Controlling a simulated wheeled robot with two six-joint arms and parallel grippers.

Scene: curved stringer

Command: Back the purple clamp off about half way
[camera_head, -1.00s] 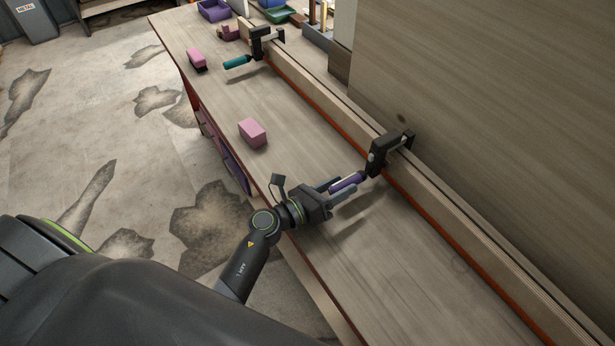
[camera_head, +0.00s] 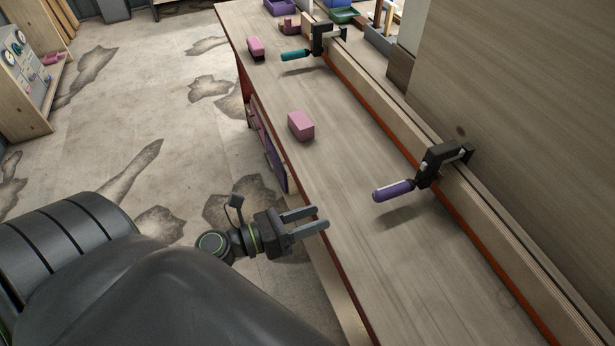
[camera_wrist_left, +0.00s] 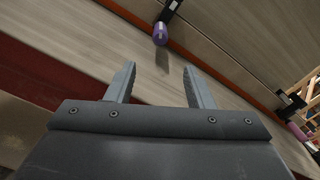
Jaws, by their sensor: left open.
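The purple-handled clamp has a black body (camera_head: 440,163) gripping the long wooden strip, and its purple handle (camera_head: 393,191) points left over the bench. In the left wrist view the purple handle (camera_wrist_left: 160,34) shows ahead of the fingers, near the top. My left gripper (camera_head: 318,219) is open and empty at the bench's front edge, left of the handle and apart from it. Its two fingers also show in the left wrist view (camera_wrist_left: 160,82) with nothing between them. My right gripper is not in view.
A clamp with a teal handle (camera_head: 296,55) sits farther along the same wooden strip (camera_head: 390,105). A pink block (camera_head: 301,126) and another pink item (camera_head: 256,48) lie on the bench (camera_head: 350,150). A tall wooden panel (camera_head: 530,100) stands behind the strip. The near bench top is clear.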

